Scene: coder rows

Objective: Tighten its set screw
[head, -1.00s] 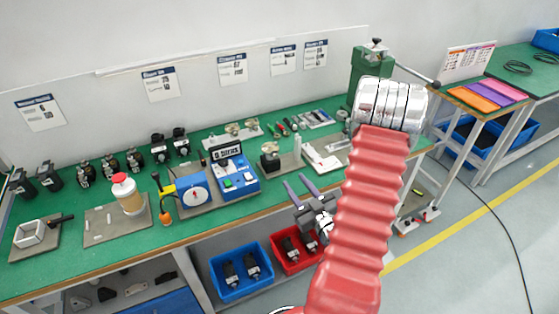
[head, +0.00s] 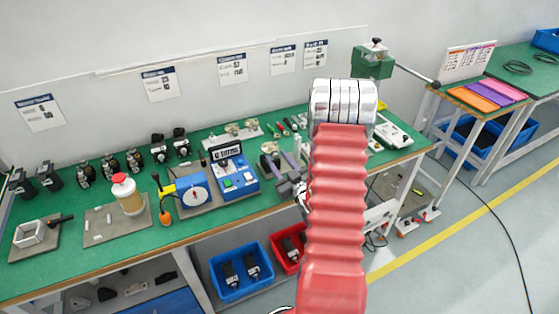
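My gripper (head: 278,158) is over the front of the green bench, left of my red arm. Its two purple-grey fingers look apart, with nothing visible between them. The fingertips overlap a small dark fixture or coder right of the blue tester (head: 232,170); I cannot tell whether they touch it. Black coders (head: 108,163) stand in a row at the back left of the bench. Hand tools with coloured handles (head: 285,127) lie at the back, left of my arm. No set screw can be made out at this size.
A blue bin (head: 240,275) and a red bin (head: 284,262) with dark parts sit below the bench. A green press (head: 373,62) stands behind my arm. My arm hides part of the bench.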

